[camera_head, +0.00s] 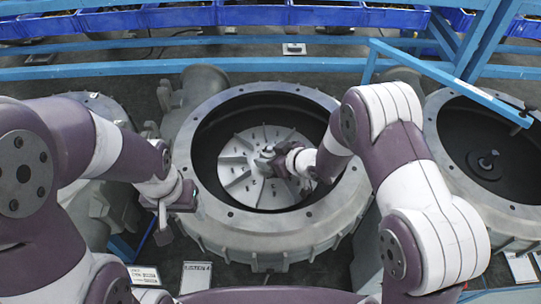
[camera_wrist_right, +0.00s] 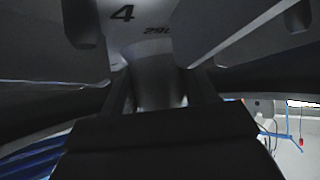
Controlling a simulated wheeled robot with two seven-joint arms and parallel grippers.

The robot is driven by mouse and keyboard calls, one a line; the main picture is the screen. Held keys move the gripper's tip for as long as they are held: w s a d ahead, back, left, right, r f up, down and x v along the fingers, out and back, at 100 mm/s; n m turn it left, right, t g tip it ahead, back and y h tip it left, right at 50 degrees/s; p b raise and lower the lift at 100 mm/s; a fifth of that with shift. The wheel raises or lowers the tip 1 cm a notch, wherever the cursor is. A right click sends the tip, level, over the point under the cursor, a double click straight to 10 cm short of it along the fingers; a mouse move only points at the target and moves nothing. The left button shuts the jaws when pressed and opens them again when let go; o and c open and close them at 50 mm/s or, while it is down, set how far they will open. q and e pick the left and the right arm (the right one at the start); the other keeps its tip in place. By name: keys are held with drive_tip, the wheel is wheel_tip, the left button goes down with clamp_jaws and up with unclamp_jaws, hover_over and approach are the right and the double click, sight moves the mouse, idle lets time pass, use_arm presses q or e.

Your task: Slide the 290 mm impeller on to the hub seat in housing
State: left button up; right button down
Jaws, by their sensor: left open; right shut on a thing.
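The grey bladed impeller (camera_head: 238,170) is inside the round opening of the middle housing (camera_head: 275,232), its face towards the head camera. My right gripper (camera_head: 268,166) is shut on the impeller's central hub. In the right wrist view the hub stands between the fingers (camera_wrist_right: 160,92), and the impeller (camera_wrist_right: 135,22) carries a "4" and a partly readable "29..." mark. The hub seat is hidden behind the impeller, so I cannot tell whether they touch. My left gripper (camera_head: 165,222) is open and empty, beside the housing's left rim.
A second housing (camera_head: 510,215) with a dark interior and a bare hub stands at the right. A blue rail with an angled arm (camera_head: 450,82) reaches above it. Blue bins (camera_head: 250,15) line the back. Label cards (camera_head: 196,276) lie in front of the middle housing.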

use_arm(q)
drive_tip(key=shift+f, duration=0.1)
use_arm(e)
drive_tip(key=shift+s+f, duration=0.1)
drive_tip(key=shift+f, duration=0.05)
idle(0.7)
drive_tip(key=shift+c, duration=1.3)
unclamp_jaws()
drive_tip(key=shift+f, duration=0.1)
